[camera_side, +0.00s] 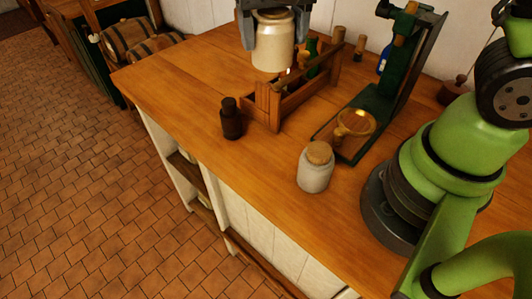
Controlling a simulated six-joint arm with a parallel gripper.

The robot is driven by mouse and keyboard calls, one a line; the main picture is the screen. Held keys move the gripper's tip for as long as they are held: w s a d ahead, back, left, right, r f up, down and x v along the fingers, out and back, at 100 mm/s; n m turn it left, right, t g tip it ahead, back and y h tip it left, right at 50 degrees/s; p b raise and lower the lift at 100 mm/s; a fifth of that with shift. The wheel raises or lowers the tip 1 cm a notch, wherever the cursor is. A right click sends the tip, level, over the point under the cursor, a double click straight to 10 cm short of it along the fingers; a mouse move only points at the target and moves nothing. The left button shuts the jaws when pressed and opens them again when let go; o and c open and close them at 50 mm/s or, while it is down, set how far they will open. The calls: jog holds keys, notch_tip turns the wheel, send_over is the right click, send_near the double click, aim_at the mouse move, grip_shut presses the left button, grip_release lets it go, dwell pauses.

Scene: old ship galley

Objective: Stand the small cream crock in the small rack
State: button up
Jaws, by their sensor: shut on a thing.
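The small cream crock (272,48) is upright between the fingers of my gripper (274,24), which is at the top edge of the picture and partly cut off. The gripper is shut on the crock near its top. The small wooden rack (292,104) stands on the counter, with a handle bar across it and dark and green bottles in it. In the picture the crock's base is just behind and left of the rack's handle. I cannot tell from this single view whether the crock is directly over the rack or how high it is.
A dark brown bottle (231,119) stands left of the rack. A corked pale jar (315,168) stands in front. A green balance stand with a brass pan (355,122) is to the right. The wooden counter (180,80) is clear at the left.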

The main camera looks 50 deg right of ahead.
jog(key=shift+a+f+m, duration=0.65)
jog(key=shift+a+m, duration=0.15)
notch_tip(320, 180, down, 9)
jog(key=shift+f, duration=4.85)
jog(key=shift+f, duration=0.15)
jog(key=o, duration=1.2)
